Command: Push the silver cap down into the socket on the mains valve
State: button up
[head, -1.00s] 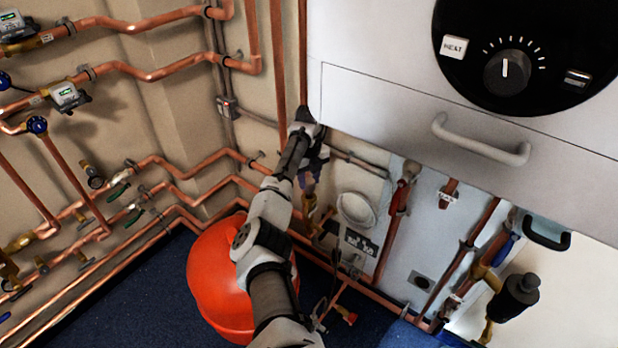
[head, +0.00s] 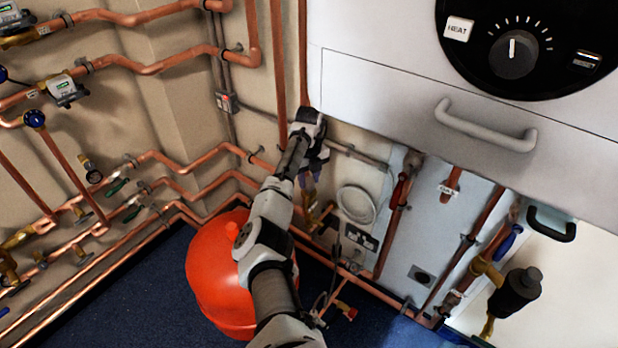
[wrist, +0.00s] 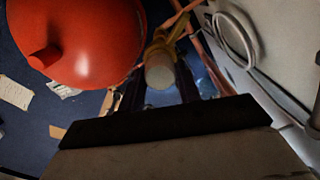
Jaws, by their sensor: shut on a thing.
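The silver cap (wrist: 159,73) shows in the wrist view as a pale round end between the two dark fingers of my gripper (wrist: 158,85). My gripper is shut on it. The brass mains valve (wrist: 166,44) is just beyond the cap. The cap hides the socket, so I cannot tell whether the cap touches it. In the head view my gripper (head: 311,178) points down beside the wall, over the brass valve (head: 312,212). The cap is too small to make out there.
A red round vessel (head: 212,273) stands beside my arm. A white boiler casing (head: 380,90) overhangs on the right. Copper pipes (head: 172,176) run along the left wall. A pale ring-shaped part (head: 356,205) is right of the valve. Blue floor (head: 120,300) is clear at lower left.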

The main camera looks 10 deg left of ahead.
jog(key=shift+f+b, duration=0.3)
jog(key=shift+f, duration=0.45)
dwell(0.6)
jog(key=o, duration=1.1)
notch_tip(320, 180, up, 14)
jog(key=shift+f+b, duration=0.1)
jog(key=shift+b, duration=1.05)
